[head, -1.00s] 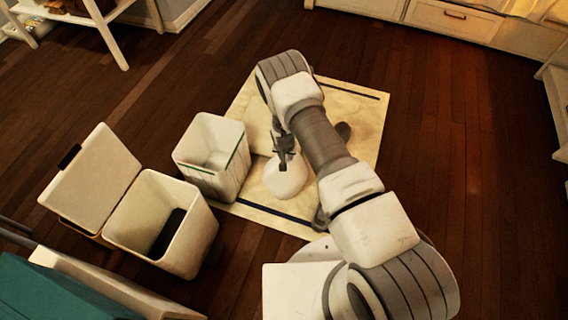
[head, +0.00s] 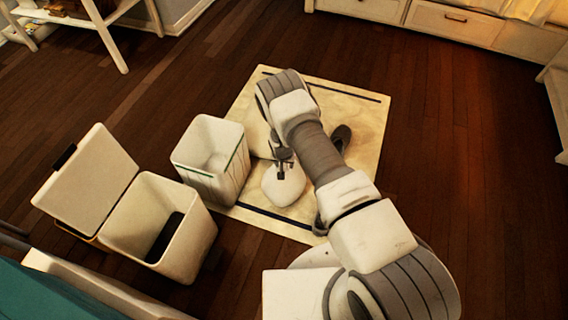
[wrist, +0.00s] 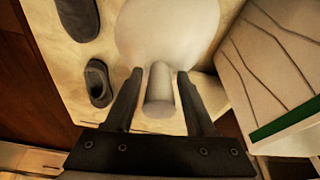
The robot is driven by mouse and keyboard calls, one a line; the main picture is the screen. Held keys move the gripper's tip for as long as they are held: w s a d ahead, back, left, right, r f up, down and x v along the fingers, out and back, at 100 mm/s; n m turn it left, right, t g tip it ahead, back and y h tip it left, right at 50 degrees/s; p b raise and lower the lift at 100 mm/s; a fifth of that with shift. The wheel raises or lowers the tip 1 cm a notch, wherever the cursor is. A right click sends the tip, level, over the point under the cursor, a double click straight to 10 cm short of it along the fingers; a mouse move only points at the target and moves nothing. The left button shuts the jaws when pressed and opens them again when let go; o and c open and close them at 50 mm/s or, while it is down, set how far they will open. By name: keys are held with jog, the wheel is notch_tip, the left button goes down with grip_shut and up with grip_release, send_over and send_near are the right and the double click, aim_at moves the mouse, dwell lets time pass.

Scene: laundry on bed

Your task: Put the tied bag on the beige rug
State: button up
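The white tied bag (head: 284,186) sits on the beige rug (head: 340,97), beside the tall white bin. My gripper (head: 284,168) is over the bag, pointing down. In the wrist view, the bag's rounded body (wrist: 168,30) is beyond the fingertips and its knotted neck (wrist: 160,88) lies between the two fingers of my gripper (wrist: 159,72). A gap shows on each side of the neck, so the fingers look open around it. The bag's underside is hidden.
A tall white bin (head: 203,165) stands at the rug's left edge. An open-lidded bin (head: 200,240) stands further left. Dark shoes (wrist: 97,82) lie on the rug, one partly behind my arm (head: 341,137). A pale object (head: 256,135) is behind the bag. Floor to the right is clear.

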jog(key=shift+o, duration=0.4)
jog(key=shift+r, duration=0.25)
jog(key=s+d+r+y+p, duration=0.1)
jog(key=s+d+r+p, duration=0.1)
jog(key=r, duration=2.2)
jog(key=s+d+r+p, duration=0.2)
jog(key=r+p, duration=0.1)
jog(key=r, duration=2)
jog(key=s+d+r+n+t, duration=0.1)
jog(key=s+d+r, duration=0.1)
jog(key=s+r, duration=0.45)
jog(key=s+d+r+t, duration=0.1)
jog(key=s+d+r, duration=0.2)
jog(key=s+r, duration=0.4)
jog(key=s+d+r, duration=0.1)
jog(key=s+r, duration=0.1)
jog(key=s, duration=0.4)
jog(key=s+d+r+n, duration=0.1)
jog(key=s+r, duration=0.1)
jog(key=s, duration=0.5)
jog(key=shift+d+r, duration=0.25)
jog(key=shift+r, duration=0.05)
